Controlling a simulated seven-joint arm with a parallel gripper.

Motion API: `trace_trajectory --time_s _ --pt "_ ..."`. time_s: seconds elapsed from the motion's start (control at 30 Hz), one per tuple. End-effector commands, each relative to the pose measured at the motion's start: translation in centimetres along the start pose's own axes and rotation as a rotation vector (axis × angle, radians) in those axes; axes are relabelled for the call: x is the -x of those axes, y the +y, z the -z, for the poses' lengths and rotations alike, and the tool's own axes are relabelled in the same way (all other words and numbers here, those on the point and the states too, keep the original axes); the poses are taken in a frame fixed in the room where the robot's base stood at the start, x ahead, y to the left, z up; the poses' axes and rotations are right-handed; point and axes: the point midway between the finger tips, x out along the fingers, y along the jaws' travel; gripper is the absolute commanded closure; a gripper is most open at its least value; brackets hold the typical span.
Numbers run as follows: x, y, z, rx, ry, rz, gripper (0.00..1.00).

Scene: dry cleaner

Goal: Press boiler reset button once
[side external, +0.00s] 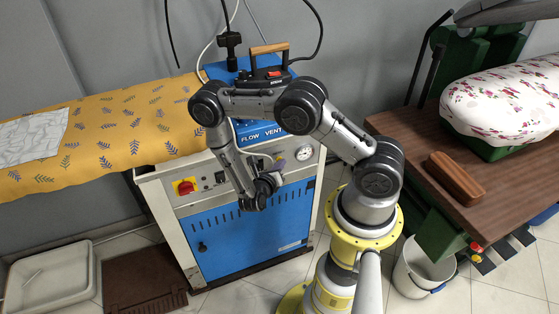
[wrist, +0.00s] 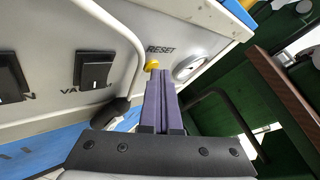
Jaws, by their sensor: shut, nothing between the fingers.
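The yellow reset button (wrist: 152,65) sits on the boiler's pale front panel (wrist: 200,35), just under the printed word RESET in the wrist view. My gripper (wrist: 162,73) is shut and empty, its purple fingers side by side. The fingertips are right by the button, overlapping its lower right edge in the picture; I cannot tell whether they touch it. In the side view my gripper (side external: 280,163) is at the right part of the boiler front (side external: 180,210), and the button is hidden or too small to make out there.
A round gauge (wrist: 189,68) lies right of the button. A black rocker switch (wrist: 94,70) and a pale curved hose (wrist: 125,35) are to the left. A red knob on a yellow plate (side external: 185,187) is further left. An iron (side external: 265,73) stands on top.

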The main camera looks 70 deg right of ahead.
Motion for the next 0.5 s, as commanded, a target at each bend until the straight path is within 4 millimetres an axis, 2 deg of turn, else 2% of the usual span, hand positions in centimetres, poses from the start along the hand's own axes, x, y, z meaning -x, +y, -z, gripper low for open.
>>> trace_trajectory --time_s 0.5 --pt "1.1 -0.8 0.7 0.000 -0.001 -0.001 1.00"
